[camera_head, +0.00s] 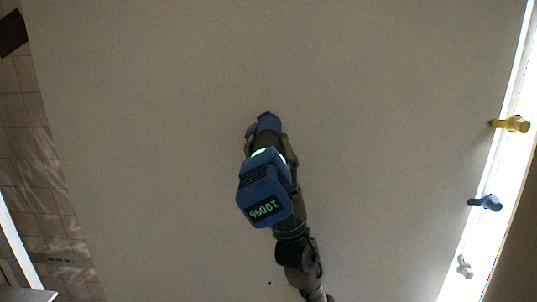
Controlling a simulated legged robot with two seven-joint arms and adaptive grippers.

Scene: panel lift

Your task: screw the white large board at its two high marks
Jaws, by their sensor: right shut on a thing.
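The white large board (160,120) fills most of the head view as a plain pale surface. My right gripper (268,150) is near the middle of the view, in front of the board, with its arm coming up from the bottom. It is shut on a blue screwdriver (264,196) with a lit green display. The tool's nose points up in the picture; I cannot tell whether its tip touches the board. A small dark dot (269,283) shows low on the board, left of my arm. No high mark can be made out. My left gripper is out of view.
A bright white strip (490,165) runs along the board's right edge. A yellow fitting (512,124), a blue fitting (487,202) and a grey fitting (465,267) show along it. A tiled wall (35,150) lies beyond the board's left edge.

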